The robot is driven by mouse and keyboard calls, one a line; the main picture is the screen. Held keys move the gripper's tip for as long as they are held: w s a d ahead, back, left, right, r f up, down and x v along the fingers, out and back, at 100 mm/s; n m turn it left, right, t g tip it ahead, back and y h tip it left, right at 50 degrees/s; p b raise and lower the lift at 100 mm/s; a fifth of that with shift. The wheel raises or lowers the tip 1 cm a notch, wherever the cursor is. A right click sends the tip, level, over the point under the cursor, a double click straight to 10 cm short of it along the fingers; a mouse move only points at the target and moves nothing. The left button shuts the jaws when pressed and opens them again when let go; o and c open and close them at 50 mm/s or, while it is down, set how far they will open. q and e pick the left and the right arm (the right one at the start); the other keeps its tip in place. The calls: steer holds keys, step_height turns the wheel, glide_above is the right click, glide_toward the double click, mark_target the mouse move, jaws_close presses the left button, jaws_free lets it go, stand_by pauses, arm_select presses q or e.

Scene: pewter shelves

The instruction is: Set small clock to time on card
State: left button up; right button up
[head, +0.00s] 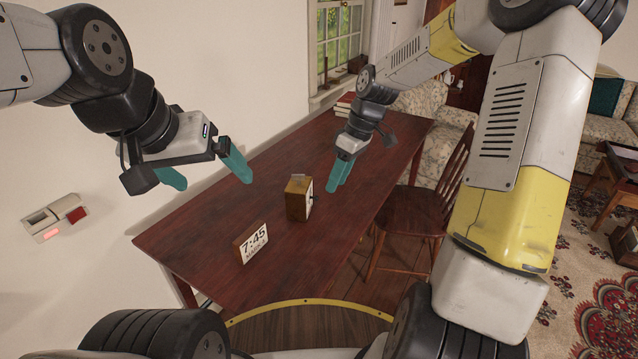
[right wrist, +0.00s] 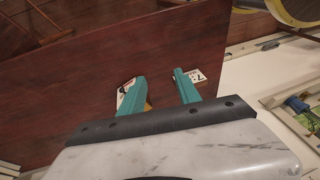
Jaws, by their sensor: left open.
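The small clock (head: 297,201) is a wooden box standing on the dark red table, its pale face turned to the right and seen nearly edge-on, so its hands cannot be read. The card (head: 251,244) stands left of it and nearer me, reading 7:45 with a smaller line below. My right gripper (head: 338,189) is just right of the clock's face side, empty. In the right wrist view its fingers (right wrist: 160,84) are apart, partly hiding the clock face (right wrist: 123,95) and the card (right wrist: 197,76). My left gripper (head: 211,181) is open and empty, left of the clock.
The table (head: 210,230) is mostly bare around clock and card. Several books (head: 345,104) lie at its far end. A wooden chair (head: 415,208) stands at its right side. A box with a red part (head: 72,214) is on the left wall.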

steer(key=w+f+n+y, duration=0.2)
steer(key=w+f+y, duration=0.3)
steer(key=w+f, duration=0.35)
steer(key=t+y, duration=0.3)
steer(key=y, duration=0.2)
glide_toward(314, 198)
steer(key=x, duration=0.6)
steer(key=shift+w+a+f, duration=0.2)
steer(key=shift+w+a, duration=0.05)
steer(key=shift+w, duration=0.05)
steer(key=shift+c, duration=0.2)
jaws_close()
